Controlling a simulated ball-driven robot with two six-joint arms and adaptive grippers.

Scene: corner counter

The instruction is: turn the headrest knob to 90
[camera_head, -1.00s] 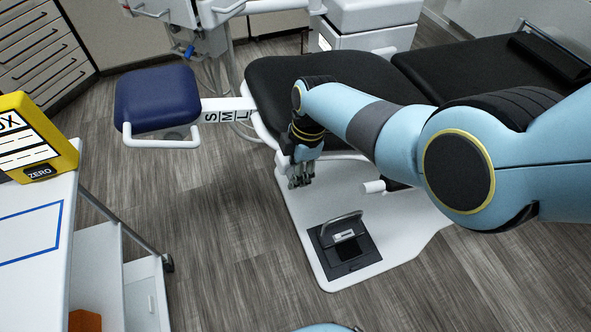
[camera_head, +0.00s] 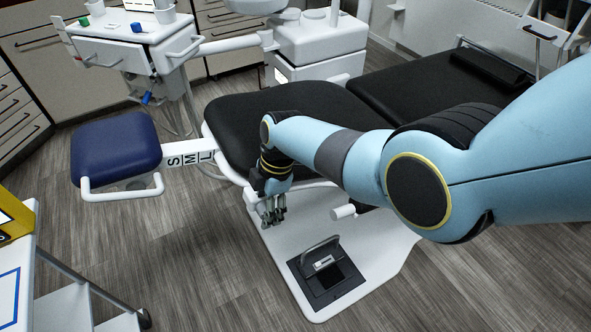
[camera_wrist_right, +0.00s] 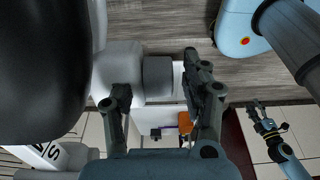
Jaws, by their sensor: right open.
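The blue headrest (camera_head: 115,148) is at the left in the head view, joined to the black chair seat by a white bar (camera_head: 190,159) marked S, M, L. A white cylinder (camera_head: 343,211) sticks out from the chair's side; I cannot tell whether it is the knob. My right gripper (camera_head: 273,219) is open, hanging by the chair's near edge, left of that cylinder. In the right wrist view a grey block-like part (camera_wrist_right: 158,78) shows between the open fingers, with no clear grip on it. My left gripper (camera_wrist_right: 266,126) shows only at the right there, its jaws unclear.
A black pedal box (camera_head: 327,276) sits on the chair's white base. A white cart (camera_head: 60,300) with a yellow display (camera_head: 14,222) is at the lower left. A white instrument unit (camera_head: 120,45) stands behind. Wooden floor (camera_head: 180,250) is clear between cart and chair.

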